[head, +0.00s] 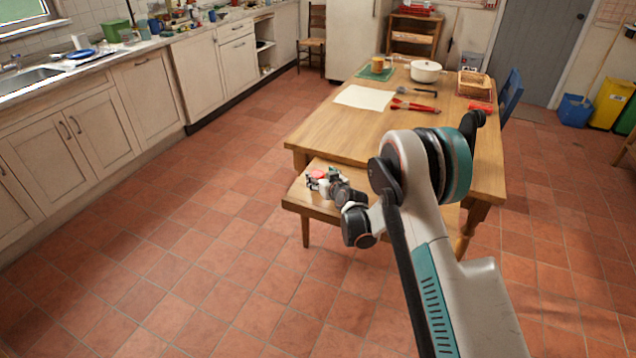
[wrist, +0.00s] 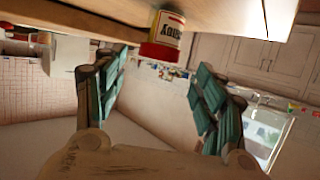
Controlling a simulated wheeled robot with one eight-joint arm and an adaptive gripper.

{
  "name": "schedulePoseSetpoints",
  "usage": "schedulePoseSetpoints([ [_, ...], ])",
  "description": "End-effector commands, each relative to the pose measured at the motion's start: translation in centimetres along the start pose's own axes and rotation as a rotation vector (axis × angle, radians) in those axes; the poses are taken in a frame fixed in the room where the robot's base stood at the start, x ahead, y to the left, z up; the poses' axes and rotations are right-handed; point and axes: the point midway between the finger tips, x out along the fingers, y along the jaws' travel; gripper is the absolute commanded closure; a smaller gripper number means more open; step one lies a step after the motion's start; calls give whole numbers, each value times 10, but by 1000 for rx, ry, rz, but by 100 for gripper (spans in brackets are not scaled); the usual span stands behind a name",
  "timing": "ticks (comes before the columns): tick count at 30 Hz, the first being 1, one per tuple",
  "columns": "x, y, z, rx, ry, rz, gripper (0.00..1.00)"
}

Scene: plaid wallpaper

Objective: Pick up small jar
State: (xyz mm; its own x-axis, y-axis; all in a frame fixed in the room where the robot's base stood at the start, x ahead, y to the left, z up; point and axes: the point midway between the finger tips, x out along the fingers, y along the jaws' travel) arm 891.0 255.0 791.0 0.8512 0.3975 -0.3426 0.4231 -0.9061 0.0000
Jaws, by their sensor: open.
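The small jar (wrist: 170,30) has a red lid and a pale label with dark letters. In the wrist view it appears upside down against the wooden bench (wrist: 230,18), at the top, beyond and between my fingers. My gripper (wrist: 158,75) is open, with its teal-padded fingers apart and nothing between the pads. In the head view my gripper (head: 322,182) is low over the left part of the bench (head: 300,200). A bit of red, likely the jar's lid, shows beside the fingers there; the rest of the jar is hidden by my gripper.
The wooden table (head: 440,140) stands right behind the bench, with a white pot (head: 425,71), a paper sheet (head: 364,97), red-handled utensils (head: 414,106) and a basket (head: 474,84) on it. The tiled floor left of the bench is clear up to the cabinets.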

Motion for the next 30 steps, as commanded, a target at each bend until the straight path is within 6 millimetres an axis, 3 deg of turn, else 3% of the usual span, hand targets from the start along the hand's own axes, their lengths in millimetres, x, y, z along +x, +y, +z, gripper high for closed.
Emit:
schedulePoseSetpoints([
  [9,43,4,10,0,0,-1,36],
  [19,49,4,7,0,0,0,36],
  [26,49,4,7,0,0,0,86],
  [30,48,4,7,0,0,0,89],
])
